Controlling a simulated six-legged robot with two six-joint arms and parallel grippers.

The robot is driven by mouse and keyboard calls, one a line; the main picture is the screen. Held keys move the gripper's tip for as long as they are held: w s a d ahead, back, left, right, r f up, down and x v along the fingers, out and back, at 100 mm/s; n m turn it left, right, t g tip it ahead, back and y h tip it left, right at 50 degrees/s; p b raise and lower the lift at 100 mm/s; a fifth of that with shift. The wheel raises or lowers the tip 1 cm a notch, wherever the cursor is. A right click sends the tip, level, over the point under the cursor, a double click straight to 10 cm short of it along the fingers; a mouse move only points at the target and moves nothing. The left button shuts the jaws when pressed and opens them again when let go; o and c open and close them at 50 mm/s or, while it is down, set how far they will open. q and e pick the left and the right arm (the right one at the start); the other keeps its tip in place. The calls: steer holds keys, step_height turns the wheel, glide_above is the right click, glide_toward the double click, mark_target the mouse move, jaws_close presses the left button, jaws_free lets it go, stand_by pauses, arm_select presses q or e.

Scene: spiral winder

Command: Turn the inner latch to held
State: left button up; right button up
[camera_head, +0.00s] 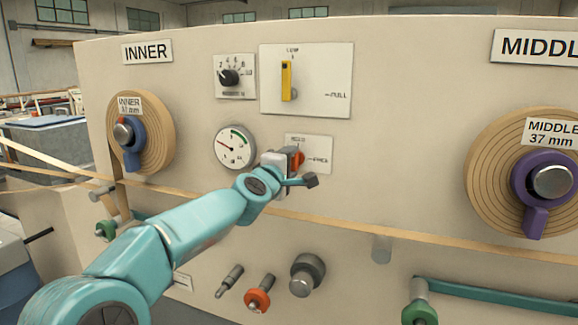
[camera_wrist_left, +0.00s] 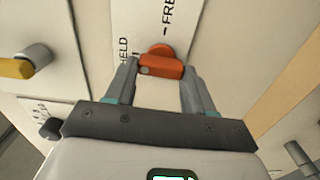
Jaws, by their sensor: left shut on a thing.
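The inner latch is a small orange lever (camera_head: 299,158) on a white plate (camera_head: 322,152) under the INNER lever panel. In the left wrist view the orange latch (camera_wrist_left: 162,67) sits between the two grey fingers, in front of its plate (camera_wrist_left: 158,25) marked HELD and FREE. My left gripper (camera_head: 292,164) is shut on the latch, and the left wrist view shows the fingers (camera_wrist_left: 160,72) on either side of it. The gripper hides part of the latch in the head view. I cannot tell which label the latch points at. My right gripper is not in view.
A round gauge (camera_head: 235,147) is left of the latch; a yellow lever (camera_head: 287,81) and black dial (camera_head: 229,77) are above. A tan strip (camera_head: 420,237) runs across below. Knobs (camera_head: 257,299) stick out lower down. Wound rolls flank the panel, INNER (camera_head: 159,135) and MIDDLE (camera_head: 488,150).

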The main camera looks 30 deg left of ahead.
arm_select(q)
steer(key=shift+r+n, duration=0.1)
steer(key=shift+n, duration=0.2)
steer(key=o, duration=1)
steer(key=shift+o, duration=0.2)
steer(key=b+v, duration=0.1)
steer(key=v, duration=1.5)
steer(key=shift+s+d, duration=0.1)
steer(key=shift+s, duration=0.05)
